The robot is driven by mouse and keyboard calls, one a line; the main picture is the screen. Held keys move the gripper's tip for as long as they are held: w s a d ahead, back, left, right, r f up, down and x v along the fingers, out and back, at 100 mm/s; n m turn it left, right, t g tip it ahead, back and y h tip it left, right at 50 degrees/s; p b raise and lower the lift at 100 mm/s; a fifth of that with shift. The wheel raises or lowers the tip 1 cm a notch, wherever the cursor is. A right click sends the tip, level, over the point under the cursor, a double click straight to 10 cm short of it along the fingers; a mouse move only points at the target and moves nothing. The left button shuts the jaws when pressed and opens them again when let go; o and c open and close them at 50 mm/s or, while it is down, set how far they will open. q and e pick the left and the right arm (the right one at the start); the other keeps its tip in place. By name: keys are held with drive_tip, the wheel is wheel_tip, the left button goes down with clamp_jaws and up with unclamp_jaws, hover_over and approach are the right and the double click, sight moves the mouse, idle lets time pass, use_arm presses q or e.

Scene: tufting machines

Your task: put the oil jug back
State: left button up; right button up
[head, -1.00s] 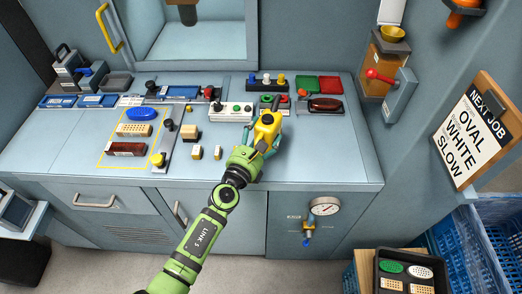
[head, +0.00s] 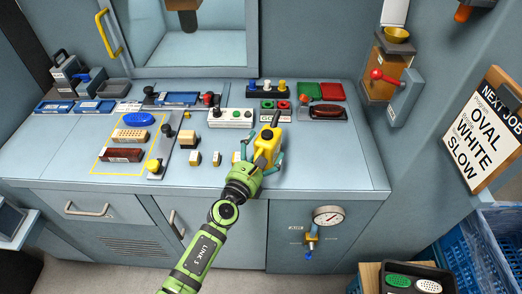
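The yellow oil jug (head: 266,146) with a dark spout is in front of the button boxes, over the right half of the grey bench top. My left gripper (head: 265,157), on the green arm, has its teal fingers on both sides of the jug and is shut on it. The jug looks roughly upright, with its spout pointing up and away. I cannot tell whether its base touches the bench. The gripper hides part of the jug's lower body. My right gripper is not in view.
Behind the jug stand a white button box (head: 231,118) and a red-and-green button box (head: 276,110). Small blocks (head: 216,158) stand left. A yellow-outlined area (head: 97,158) holds several brushes. The bench's front right (head: 335,175) is clear.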

use_arm(q)
drive_tip(key=shift+r, duration=0.15)
drive_tip(key=shift+s, duration=0.15)
drive_tip(key=v, duration=1.1)
drive_tip(key=shift+s+a+p, duration=0.2)
drive_tip(key=shift+s+p, duration=0.1)
